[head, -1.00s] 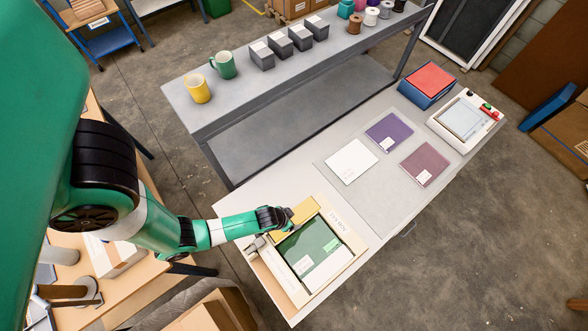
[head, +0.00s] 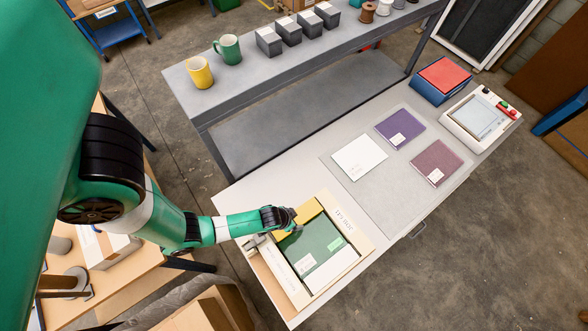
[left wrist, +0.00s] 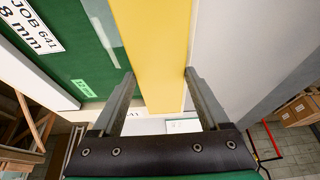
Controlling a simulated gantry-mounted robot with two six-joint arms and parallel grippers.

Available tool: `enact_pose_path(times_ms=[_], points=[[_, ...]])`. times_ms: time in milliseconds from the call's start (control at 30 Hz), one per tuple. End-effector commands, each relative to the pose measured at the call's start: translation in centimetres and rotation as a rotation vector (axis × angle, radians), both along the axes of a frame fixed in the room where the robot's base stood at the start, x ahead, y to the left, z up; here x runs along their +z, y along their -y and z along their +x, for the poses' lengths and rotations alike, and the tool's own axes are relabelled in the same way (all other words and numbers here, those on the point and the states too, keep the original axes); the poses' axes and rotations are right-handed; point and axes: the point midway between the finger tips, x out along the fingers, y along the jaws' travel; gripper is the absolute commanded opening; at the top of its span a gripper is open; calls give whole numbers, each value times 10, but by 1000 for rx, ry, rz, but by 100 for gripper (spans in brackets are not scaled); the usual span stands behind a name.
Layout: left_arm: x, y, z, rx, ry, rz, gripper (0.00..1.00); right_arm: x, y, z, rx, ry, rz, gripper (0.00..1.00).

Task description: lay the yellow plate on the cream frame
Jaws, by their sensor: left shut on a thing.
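The yellow plate (head: 309,212) is a narrow flat strip at the back left edge of the cream frame (head: 352,236). The frame surrounds a green sheet (head: 318,237) with labels. My left gripper (head: 294,227) is shut on the plate from the left side. In the left wrist view the yellow plate (left wrist: 152,45) runs between the two fingers of my left gripper (left wrist: 160,80), with the green sheet (left wrist: 75,45) on its left. I cannot tell whether the plate touches the frame. My right gripper is out of view.
White, purple and maroon packets (head: 360,157) lie on a grey mat right of the frame. Farther back are a blue box with a red top (head: 442,78) and a white device (head: 480,118). A grey shelf with mugs (head: 200,72) stands behind.

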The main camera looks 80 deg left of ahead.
Motion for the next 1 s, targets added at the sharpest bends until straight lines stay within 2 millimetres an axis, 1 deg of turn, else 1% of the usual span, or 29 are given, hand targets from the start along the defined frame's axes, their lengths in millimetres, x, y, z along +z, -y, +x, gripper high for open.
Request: enact_pose_path(times_ms=[267, 667, 767, 800, 900, 1000], points=[[-1, 0, 0, 0, 1, 0, 13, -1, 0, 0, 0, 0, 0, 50], [-12, 0, 0, 0, 1, 0, 13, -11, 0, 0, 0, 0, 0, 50], [-10, 0, 0, 0, 1, 0, 13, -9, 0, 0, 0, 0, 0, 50], [-10, 0, 0, 0, 1, 0, 85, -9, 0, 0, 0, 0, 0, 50], [-10, 0, 0, 0, 0, 0, 100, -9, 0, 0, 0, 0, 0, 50], [-10, 0, 0, 0, 0, 0, 100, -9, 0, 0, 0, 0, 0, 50]])
